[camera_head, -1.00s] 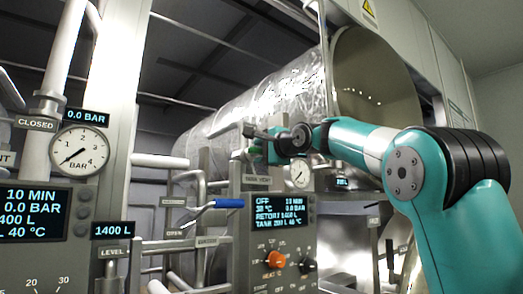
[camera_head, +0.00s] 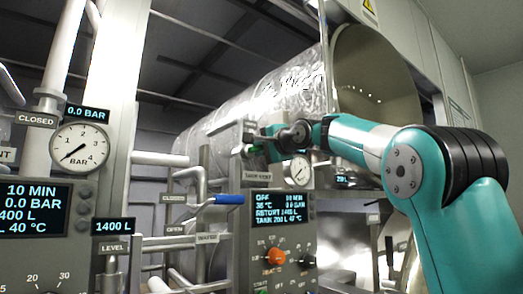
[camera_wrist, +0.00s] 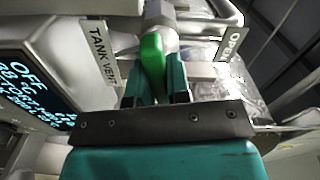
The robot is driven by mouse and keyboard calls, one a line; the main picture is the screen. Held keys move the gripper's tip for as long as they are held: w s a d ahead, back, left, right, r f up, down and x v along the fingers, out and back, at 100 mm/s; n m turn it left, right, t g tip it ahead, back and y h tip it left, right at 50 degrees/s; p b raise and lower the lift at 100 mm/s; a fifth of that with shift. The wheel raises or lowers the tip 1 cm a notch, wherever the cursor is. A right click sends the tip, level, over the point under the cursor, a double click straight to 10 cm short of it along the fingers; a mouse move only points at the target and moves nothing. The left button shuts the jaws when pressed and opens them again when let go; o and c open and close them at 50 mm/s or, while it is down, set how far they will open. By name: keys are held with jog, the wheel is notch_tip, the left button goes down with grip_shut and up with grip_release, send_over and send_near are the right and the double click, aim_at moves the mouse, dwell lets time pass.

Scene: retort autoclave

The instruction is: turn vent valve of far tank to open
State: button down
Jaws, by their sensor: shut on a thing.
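The tank vent valve has a green handle (camera_wrist: 152,55), with a TANK VENT label (camera_wrist: 99,47) on one side and an OPEN label (camera_wrist: 229,43) on the other in the wrist view. My gripper (camera_wrist: 158,75) is shut on the green handle, with one teal finger on each side. In the head view my gripper (camera_head: 270,146) is at the valve, above the right-hand control panel (camera_head: 283,236) and in front of the large metal tank (camera_head: 230,118). The fingers and the arm hide most of the handle there.
A round gauge (camera_head: 299,171) sits just right of the valve. A blue-handled lever (camera_head: 228,200) is below and left, by CLOSED and OPEN labels. Pipes crowd the left. A nearer panel (camera_head: 32,228) and gauge (camera_head: 80,147) stand at far left.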

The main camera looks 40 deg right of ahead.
jog(key=n, duration=0.3)
jog(key=shift+f+n+b, duration=0.1)
jog(key=shift+n+b, duration=0.25)
jog(key=shift+n, duration=0.05)
jog(key=n, duration=0.4)
jog(key=shift+n+b, duration=0.3)
jog(key=shift+b, duration=0.1)
jog(key=n, duration=0.3)
jog(key=shift+b, duration=0.35)
jog(key=shift+n+b, duration=0.3)
jog(key=shift+n, duration=1.7)
jog(key=c, duration=1.1)
grip_release()
